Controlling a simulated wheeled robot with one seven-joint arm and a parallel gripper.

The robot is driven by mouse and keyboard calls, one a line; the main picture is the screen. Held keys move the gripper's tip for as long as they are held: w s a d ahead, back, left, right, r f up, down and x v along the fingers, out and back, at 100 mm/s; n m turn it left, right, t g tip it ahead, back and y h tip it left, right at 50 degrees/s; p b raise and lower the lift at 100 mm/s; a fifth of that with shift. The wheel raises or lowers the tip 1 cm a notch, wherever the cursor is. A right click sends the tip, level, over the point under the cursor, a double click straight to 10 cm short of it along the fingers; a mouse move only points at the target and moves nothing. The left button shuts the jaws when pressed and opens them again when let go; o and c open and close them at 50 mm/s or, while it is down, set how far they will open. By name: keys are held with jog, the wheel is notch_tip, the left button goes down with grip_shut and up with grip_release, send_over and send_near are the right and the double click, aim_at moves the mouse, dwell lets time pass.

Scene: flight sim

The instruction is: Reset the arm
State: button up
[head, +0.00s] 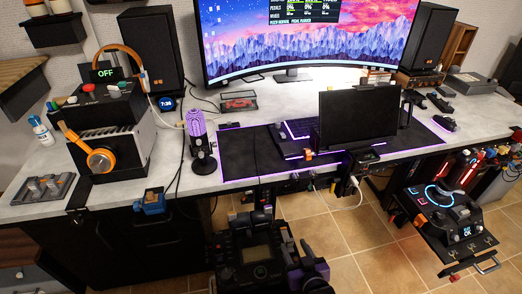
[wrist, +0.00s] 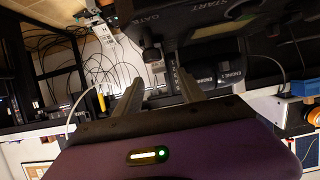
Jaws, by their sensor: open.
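My gripper (wrist: 160,80) shows in the wrist view with its two grey fingers apart and nothing visible between them. Its purple body (wrist: 165,158) with a small lit green indicator fills the bottom of that view. A dark panel marked START (wrist: 240,14) hangs over the fingers at the upper right, close in the picture; I cannot tell whether they touch. In the head view, a dark mechanism with purple parts (head: 312,268) stands at the bottom centre. I cannot tell there which part is my gripper.
The grey desk (head: 225,105) holds a curved monitor (head: 310,40), a purple microphone (head: 199,140), speakers and a black panel box (head: 110,135) with orange headphones. A control panel (head: 450,215) stands at the right. Loose cables (wrist: 75,75) show in the wrist view. Tiled floor (head: 350,250) is clear at bottom centre-right.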

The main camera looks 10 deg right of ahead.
notch_tip(320, 180, up, 6)
jog(key=f+t, duration=0.1)
jog(key=t, duration=0.1)
jog(key=s+r+p, duration=0.1)
jog(key=s+r, duration=0.6)
jog(key=s, duration=0.5)
jog(key=s+r+p, duration=0.1)
jog(key=s+r, duration=0.6)
jog(key=s, duration=0.5)
jog(key=s+r+p, duration=0.2)
jog(key=s+r, duration=0.5)
jog(key=s, duration=0.5)
jog(key=shift+s+g, duration=0.25)
jog(key=shift+g, duration=0.15)
